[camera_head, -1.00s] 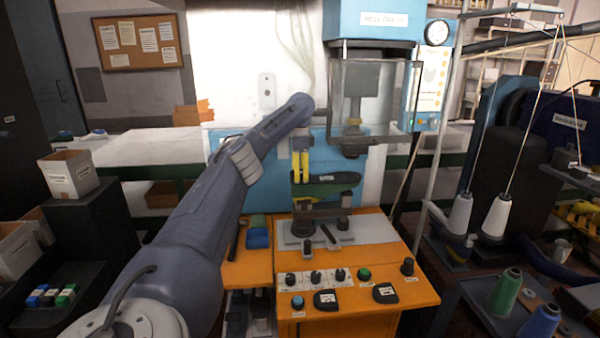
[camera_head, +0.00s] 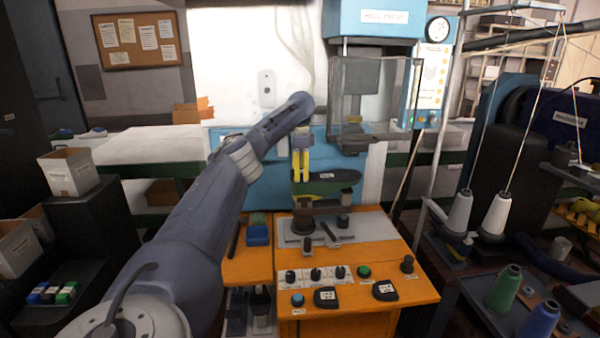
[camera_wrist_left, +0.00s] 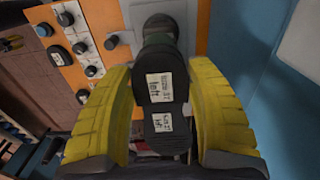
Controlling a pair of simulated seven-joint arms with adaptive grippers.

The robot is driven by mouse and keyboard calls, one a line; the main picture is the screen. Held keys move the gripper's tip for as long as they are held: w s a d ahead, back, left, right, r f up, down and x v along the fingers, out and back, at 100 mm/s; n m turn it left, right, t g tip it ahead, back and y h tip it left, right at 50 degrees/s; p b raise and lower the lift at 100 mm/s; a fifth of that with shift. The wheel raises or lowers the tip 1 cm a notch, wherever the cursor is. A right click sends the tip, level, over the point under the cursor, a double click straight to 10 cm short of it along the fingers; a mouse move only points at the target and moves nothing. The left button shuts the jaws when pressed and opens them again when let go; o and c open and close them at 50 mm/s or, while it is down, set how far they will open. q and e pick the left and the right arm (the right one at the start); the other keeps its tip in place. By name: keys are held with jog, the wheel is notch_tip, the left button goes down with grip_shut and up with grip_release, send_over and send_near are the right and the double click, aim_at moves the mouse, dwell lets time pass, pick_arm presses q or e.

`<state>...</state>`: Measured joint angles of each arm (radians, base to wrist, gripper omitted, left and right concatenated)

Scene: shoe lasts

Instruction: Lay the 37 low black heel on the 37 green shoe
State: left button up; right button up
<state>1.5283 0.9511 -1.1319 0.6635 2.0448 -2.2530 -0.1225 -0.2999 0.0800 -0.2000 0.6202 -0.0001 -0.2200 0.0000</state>
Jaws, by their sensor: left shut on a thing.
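The green shoe (camera_head: 325,187) lies sole up on the stand of the orange machine in the head view. Its black sole with a white label also shows in the left wrist view (camera_wrist_left: 158,62). My left gripper (camera_head: 300,180) is over the left end of the shoe, yellow fingers pointing down. In the left wrist view, its fingers (camera_wrist_left: 165,115) are shut around the low black heel (camera_wrist_left: 168,142), which has a white label. The heel lines up with the end of the sole; I cannot tell whether they touch. The heel is hidden or too small in the head view.
The orange machine table (camera_head: 375,304) has knobs and buttons in front. A clear guarded press (camera_head: 372,95) stands behind the shoe. A blue block (camera_head: 258,235) sits left of the stand. Thread cones (camera_head: 496,214) stand at the right, and a white box (camera_head: 69,172) at the left.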

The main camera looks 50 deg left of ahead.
pick_arm(q)
jog(key=o, duration=1.2)
notch_tip(320, 180, up, 12)
jog(key=shift+f, duration=0.1)
dwell(0.4)
